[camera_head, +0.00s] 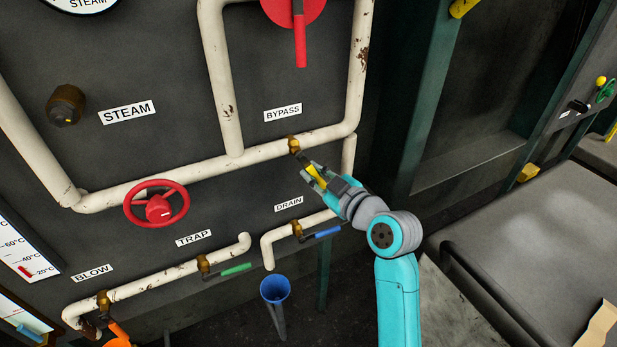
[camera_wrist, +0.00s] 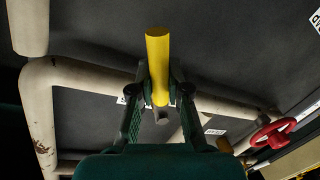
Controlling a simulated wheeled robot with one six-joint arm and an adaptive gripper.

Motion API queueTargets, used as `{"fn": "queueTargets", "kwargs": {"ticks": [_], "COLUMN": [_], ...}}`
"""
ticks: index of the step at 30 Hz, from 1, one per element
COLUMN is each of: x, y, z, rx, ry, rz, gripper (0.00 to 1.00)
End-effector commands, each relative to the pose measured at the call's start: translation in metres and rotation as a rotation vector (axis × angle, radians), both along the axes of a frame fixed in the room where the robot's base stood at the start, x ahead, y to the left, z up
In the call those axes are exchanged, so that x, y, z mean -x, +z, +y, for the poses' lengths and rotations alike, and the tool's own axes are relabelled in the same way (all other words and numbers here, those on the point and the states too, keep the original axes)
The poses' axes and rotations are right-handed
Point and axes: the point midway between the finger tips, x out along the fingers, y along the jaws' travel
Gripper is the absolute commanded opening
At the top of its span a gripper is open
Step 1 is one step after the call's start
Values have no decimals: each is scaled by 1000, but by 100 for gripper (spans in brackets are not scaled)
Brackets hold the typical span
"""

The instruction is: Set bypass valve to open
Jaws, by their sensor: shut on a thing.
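The bypass valve (camera_head: 293,145) is a brass body on the white pipe, below the BYPASS label (camera_head: 283,113). Its lever has a yellow handle (camera_head: 317,175) that slants down and right from the body, at an angle to the pipe. In the wrist view the yellow handle (camera_wrist: 158,55) stands between my fingers, its free upper end sticking out past them. My gripper (camera_head: 319,177) is shut on this handle; it also shows in the wrist view (camera_wrist: 159,92). The fingers hide part of the handle in the head view.
The blue drain lever (camera_head: 327,232) lies just below my gripper. A red lever (camera_head: 300,42) hangs above, and a red handwheel (camera_head: 157,204) is to the left. The white pipe (camera_head: 357,70) rises close by.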

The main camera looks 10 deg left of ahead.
Motion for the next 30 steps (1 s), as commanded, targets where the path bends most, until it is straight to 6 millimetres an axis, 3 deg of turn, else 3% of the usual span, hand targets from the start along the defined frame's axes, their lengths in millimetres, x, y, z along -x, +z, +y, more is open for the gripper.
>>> {"fn": "queueTargets", "kwargs": {"ticks": [30], "x": [-17], "y": [45], "z": [-25], "rx": [757], "ry": [0], "rz": [-513], "gripper": [0]}}
